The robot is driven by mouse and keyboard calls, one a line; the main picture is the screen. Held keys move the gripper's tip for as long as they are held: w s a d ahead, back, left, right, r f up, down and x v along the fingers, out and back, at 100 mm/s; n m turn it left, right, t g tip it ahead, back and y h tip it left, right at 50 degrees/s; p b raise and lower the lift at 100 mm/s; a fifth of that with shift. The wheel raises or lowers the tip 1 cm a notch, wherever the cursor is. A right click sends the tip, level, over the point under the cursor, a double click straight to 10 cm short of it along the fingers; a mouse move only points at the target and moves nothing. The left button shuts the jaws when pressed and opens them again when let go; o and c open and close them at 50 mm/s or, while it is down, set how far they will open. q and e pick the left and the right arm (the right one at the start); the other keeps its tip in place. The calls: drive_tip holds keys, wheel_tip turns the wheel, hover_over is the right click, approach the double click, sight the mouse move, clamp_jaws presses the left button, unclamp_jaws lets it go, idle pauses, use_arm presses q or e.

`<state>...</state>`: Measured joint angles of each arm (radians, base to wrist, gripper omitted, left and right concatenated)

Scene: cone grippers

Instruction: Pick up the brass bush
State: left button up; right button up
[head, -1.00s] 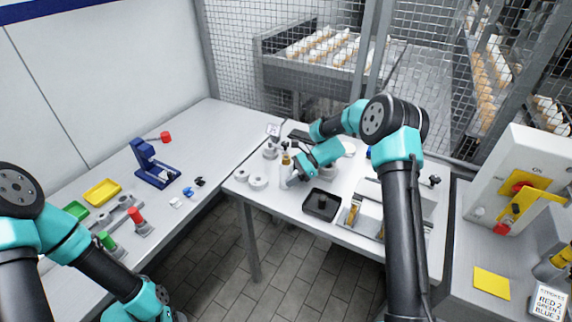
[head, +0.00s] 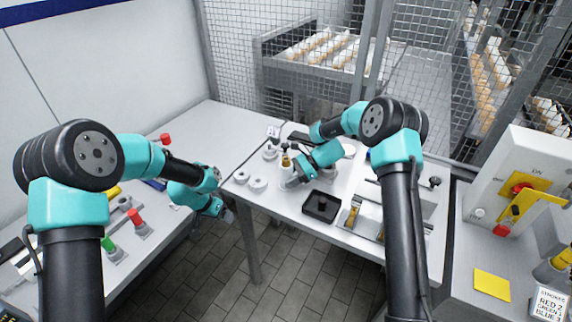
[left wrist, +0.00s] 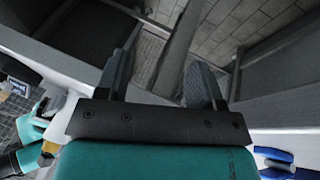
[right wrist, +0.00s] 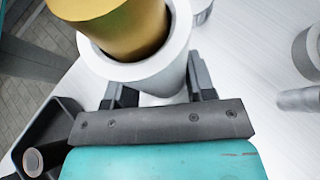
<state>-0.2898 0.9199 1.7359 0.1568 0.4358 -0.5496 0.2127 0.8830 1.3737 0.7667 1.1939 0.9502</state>
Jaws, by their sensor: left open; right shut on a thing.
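A brass-coloured cylinder (right wrist: 115,22), which looks like the brass bush, sits in a white tapered sleeve (right wrist: 168,62) in the right wrist view. My right gripper (right wrist: 155,90) is shut on the sleeve, one finger on each side. The cylinder's lower part is hidden inside it. In the head view, the sleeve (head: 286,172) is upright at the table's left part, with my right gripper (head: 290,183) beside it. My left gripper (head: 226,214) is open and empty past the front edge of the left table; in its wrist view its fingers (left wrist: 160,82) are apart over the floor.
A black square tray (head: 321,206) stands just right of my right gripper. Pale rings (head: 258,184) lie to the left. A metal fixture with brass-coloured parts (head: 352,215) is further right.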

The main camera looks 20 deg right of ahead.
use_arm(q)
drive_tip(key=w+d+r+m, duration=0.1)
drive_tip(key=d+r+m, duration=0.2)
drive_tip(key=d+r, duration=0.3)
drive_tip(key=w+d+r+m, duration=0.2)
drive_tip(key=d+r+m, duration=0.2)
drive_tip(key=r, duration=0.7)
drive_tip(key=w+d+r+m+h, duration=0.1)
drive_tip(key=d+r+m, duration=0.2)
drive_tip(key=d+r, duration=0.5)
drive_tip(key=shift+w+r+g, duration=0.3)
drive_tip(key=shift+w+r, duration=0.05)
drive_tip(key=shift+r, duration=0.45)
drive_tip(key=shift+d+f, duration=0.1)
drive_tip(key=shift+f, duration=0.05)
approach(286, 159)
drive_tip(key=shift+x, duration=1.65)
drive_tip(key=shift+f, duration=0.1)
drive_tip(key=shift+x, duration=2.5)
drive_tip(key=shift+w, duration=0.1)
drive_tip(key=shift+c, duration=0.3)
